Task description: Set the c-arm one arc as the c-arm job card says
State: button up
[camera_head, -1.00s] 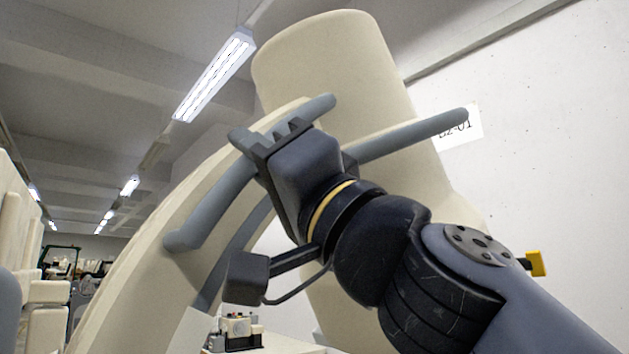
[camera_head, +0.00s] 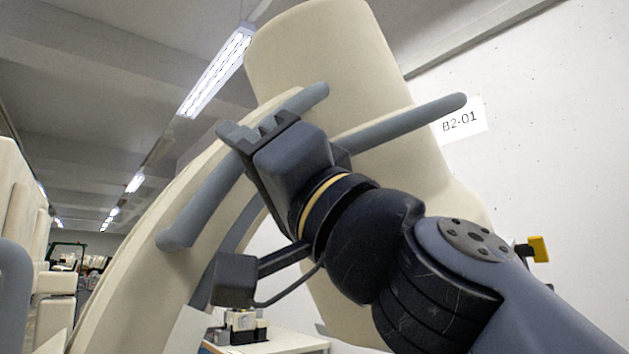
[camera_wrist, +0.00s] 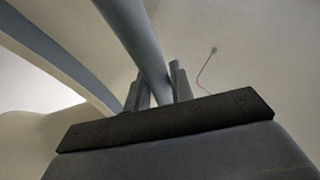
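The cream c-arm arc (camera_head: 130,270) curves up from the lower left to a thick cream cylindrical housing (camera_head: 320,60). A grey handle bar (camera_head: 190,215) runs along the arc's outer face, and a second grey bar (camera_head: 410,122) sticks out to the right. My gripper (camera_head: 255,133) is at the upper part of the arc-side bar. In the wrist view the grey bar (camera_wrist: 140,45) passes between my two fingers, which look closed on it. The fingertips are partly hidden behind the bar. No readable job card or arc scale shows.
A white wall with a B2-01 sign (camera_head: 463,122) stands at the right. A small device (camera_head: 243,326) sits on a white table (camera_head: 285,343) low behind the arc. Cream covered equipment (camera_head: 20,200) lines the left edge. A white blank-looking panel (camera_head: 188,330) shows low by the arc.

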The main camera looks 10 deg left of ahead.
jog(key=shift+o, duration=0.8)
jog(key=shift+a, duration=0.15)
jog(key=shift+o, duration=1.2)
jog(key=shift+d, duration=0.2)
jog(key=b+v, duration=0.8)
jog(key=v, duration=0.2)
jog(key=shift+f, duration=0.25)
jog(key=shift+s+d, duration=0.15)
jog(key=p+x, duration=0.5)
jog(key=x, duration=0.2)
jog(key=shift+r, duration=0.15)
